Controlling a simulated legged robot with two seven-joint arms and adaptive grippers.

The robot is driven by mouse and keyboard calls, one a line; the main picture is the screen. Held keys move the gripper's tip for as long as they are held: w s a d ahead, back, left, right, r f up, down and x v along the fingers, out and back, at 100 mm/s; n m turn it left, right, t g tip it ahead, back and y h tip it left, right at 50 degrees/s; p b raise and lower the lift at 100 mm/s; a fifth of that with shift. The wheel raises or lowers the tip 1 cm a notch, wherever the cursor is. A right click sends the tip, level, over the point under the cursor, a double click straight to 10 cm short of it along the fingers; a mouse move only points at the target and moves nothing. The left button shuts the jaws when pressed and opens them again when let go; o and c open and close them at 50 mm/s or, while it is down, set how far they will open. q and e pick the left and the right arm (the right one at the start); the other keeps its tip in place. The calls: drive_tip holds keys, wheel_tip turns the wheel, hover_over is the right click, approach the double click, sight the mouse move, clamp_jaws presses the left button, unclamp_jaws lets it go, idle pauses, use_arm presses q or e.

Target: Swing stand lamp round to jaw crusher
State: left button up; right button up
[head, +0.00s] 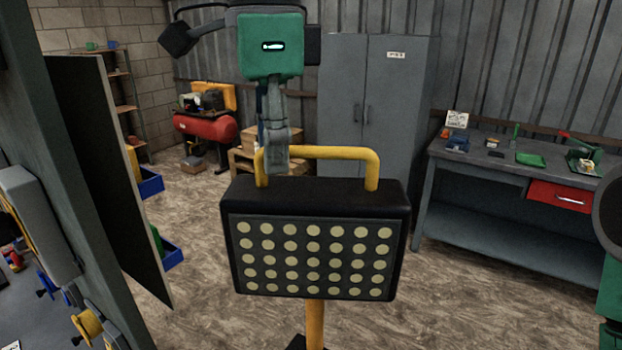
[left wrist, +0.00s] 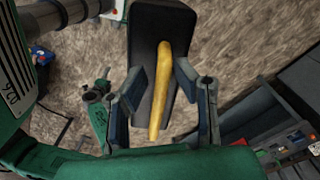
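The stand lamp (head: 315,245) faces me in the middle of the head view, a black box with rows of pale round lights. It stands upright on a yellow pole (head: 315,322) and has a yellow handle (head: 330,152) on top. My left gripper (head: 275,160) points down at the left part of this handle. In the left wrist view its two fingers (left wrist: 161,76) are open, one on each side of the handle, with gaps showing. The lamp's black top (left wrist: 155,25) lies below them. My right gripper is out of view. I cannot identify the jaw crusher for certain.
A grey frame with a dark upright panel (head: 108,170) stands at left, near blue bins (head: 150,183). A grey workbench (head: 490,215) stands at right. A grey cabinet (head: 372,95) and red compressor (head: 205,126) are behind. Brown floor around the lamp is clear.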

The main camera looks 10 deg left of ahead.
use_arm(q)
drive_tip(key=shift+s, duration=0.1)
drive_tip(key=shift+s+d+n, duration=0.15)
drive_tip(key=shift+s+n, duration=0.05)
drive_tip(key=shift+n, duration=0.4)
drive_tip(key=shift+s+d+n, duration=0.1)
drive_tip(key=shift+s+n, duration=0.1)
drive_tip(key=shift+n, duration=0.4)
drive_tip(key=shift+s+d+n, duration=0.2)
drive_tip(key=shift+s+n, duration=0.05)
drive_tip(key=shift+n, duration=0.65)
wheel_tip(320, 180, up, 7)
idle(0.3)
